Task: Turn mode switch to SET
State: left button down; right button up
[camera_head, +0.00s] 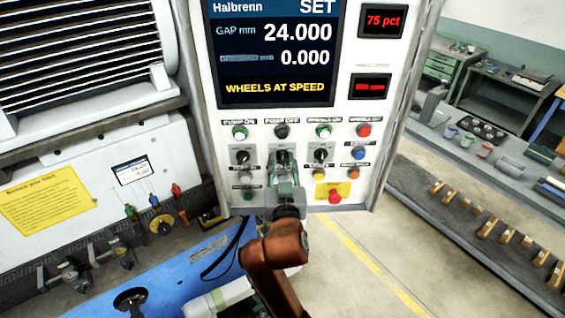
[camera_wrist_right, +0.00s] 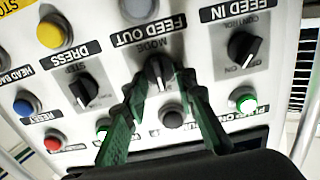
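The mode switch (camera_wrist_right: 159,72) is a black knob on the light control panel (camera_head: 225,150), under an upside-down MODE label in the right wrist view. My right gripper (camera_wrist_right: 161,78) has its two green fingers on either side of this knob, with small gaps visible beside it. I cannot tell whether either finger touches. In the head view my right gripper (camera_head: 283,172) reaches up to the panel's middle column and hides most of the switch. The screen (camera_head: 275,60) reads SET at its top right, and WHEELS AT SPEED below. My left gripper is not in view.
A red emergency button (camera_head: 334,196) is on the panel's lower right. A workbench (camera_head: 470,160) stands right.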

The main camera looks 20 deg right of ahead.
jog(key=shift+r, duration=0.15)
notch_tip(320, 180, up, 10)
jog(key=shift+f, duration=0.15)
dwell(0.4)
jog(key=shift+f, duration=0.1)
